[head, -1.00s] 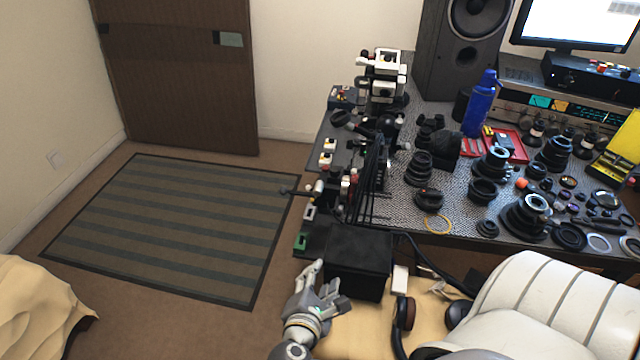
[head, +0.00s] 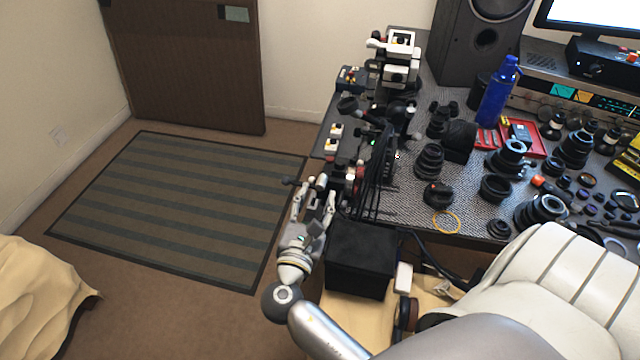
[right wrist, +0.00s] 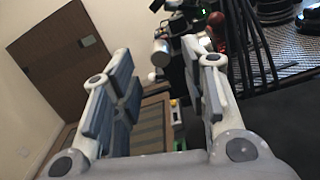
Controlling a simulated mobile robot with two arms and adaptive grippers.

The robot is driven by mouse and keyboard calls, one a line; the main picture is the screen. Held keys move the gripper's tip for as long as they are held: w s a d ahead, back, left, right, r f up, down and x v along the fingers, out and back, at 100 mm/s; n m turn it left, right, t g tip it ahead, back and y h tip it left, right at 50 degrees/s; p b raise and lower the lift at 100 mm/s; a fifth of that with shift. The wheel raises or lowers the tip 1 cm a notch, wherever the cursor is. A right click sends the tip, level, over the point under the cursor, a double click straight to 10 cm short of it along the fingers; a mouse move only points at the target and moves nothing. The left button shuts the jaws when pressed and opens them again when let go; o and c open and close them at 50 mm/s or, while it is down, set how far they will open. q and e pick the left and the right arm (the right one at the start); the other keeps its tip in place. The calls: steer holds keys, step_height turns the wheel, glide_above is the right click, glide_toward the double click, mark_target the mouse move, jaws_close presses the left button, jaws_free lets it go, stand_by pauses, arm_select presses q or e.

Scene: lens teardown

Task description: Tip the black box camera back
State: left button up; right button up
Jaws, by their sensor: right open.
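A large black box (head: 362,258) with a plain dark top stands at the near left corner of the workbench; I cannot tell for certain that it is the black box camera. My right gripper (head: 314,202) is open and empty, just left of and beyond this box, beside the bench's left edge. In the right wrist view the open fingers (right wrist: 167,72) point at a silver cylinder (right wrist: 161,52) on dark equipment, with nothing between the pads. A dark surface at that view's right may be the box. My left gripper is not in view.
Thin black rods (head: 378,180) and small devices crowd the bench's left edge. Lenses, a blue bottle (head: 498,92) and a speaker (head: 480,40) stand further right. A white padded chair (head: 550,270) is at the near right. The striped rug (head: 180,205) is clear.

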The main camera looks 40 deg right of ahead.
mark_target(320, 189)
steer(key=shift+x, duration=2.35)
jaws_close()
